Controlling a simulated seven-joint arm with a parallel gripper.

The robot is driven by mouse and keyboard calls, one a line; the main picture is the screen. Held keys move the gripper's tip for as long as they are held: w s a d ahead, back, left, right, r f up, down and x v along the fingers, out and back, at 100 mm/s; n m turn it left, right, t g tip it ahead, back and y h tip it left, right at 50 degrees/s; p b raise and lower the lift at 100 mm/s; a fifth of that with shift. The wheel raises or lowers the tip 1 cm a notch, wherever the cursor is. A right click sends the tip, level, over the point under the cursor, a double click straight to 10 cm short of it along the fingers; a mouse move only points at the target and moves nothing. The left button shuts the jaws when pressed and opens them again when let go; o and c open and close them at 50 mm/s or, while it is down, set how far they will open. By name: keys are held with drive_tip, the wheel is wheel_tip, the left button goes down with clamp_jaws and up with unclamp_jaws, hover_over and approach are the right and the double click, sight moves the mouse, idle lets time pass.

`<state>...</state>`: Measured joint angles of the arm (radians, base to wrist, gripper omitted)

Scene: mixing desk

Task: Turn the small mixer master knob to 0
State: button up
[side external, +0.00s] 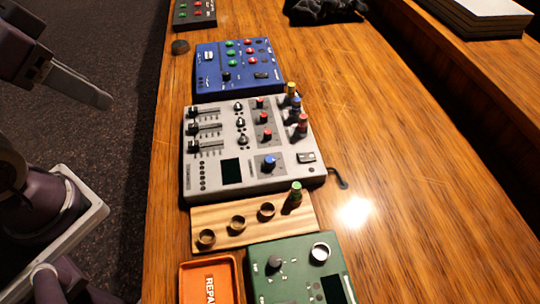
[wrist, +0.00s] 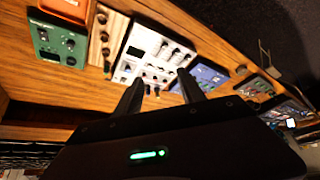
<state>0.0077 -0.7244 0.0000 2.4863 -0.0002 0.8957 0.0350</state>
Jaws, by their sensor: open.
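A blue mixer (side external: 238,68) lies on the wooden desk beyond a larger white mixer (side external: 250,145). The blue mixer has red and green knobs and a black knob (side external: 226,76). The white mixer has faders, several small knobs and a blue-capped knob (side external: 269,163). Labels are too small to read, so I cannot tell which knob is the master or its setting. In the wrist view the white mixer (wrist: 150,52) and blue mixer (wrist: 207,77) lie beyond my gripper (wrist: 160,77), which is open and empty. In the side view a finger (side external: 80,88) hangs left of the desk, apart from both mixers.
A green device (side external: 295,268), an orange tray (side external: 210,283) and a wooden strip with cups (side external: 222,225) lie at the near end. Coloured plugs (side external: 299,125) stand on the white mixer's right edge. A dark device (side external: 194,13) lies far off. Desk right of the mixers is clear.

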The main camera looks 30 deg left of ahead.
drive_tip(key=w+d+m+g, duration=0.1)
drive_tip(key=w+d+m, duration=0.1)
drive_tip(key=w+m, duration=0.45)
drive_tip(key=m+g, duration=0.4)
drive_tip(key=m, duration=1.4)
hover_over(270, 159)
drive_tip(key=shift+n, duration=0.25)
drive_tip(key=f, duration=1.8)
drive_tip(key=shift+s+a+f, duration=0.15)
drive_tip(key=shift+s+f, duration=0.05)
drive_tip(key=shift+f, duration=0.2)
drive_tip(key=f, duration=0.7)
drive_tip(key=shift+w+d, duration=0.1)
drive_tip(key=shift+d, duration=0.1)
drive_tip(key=shift+f, duration=0.35)
clamp_jaws()
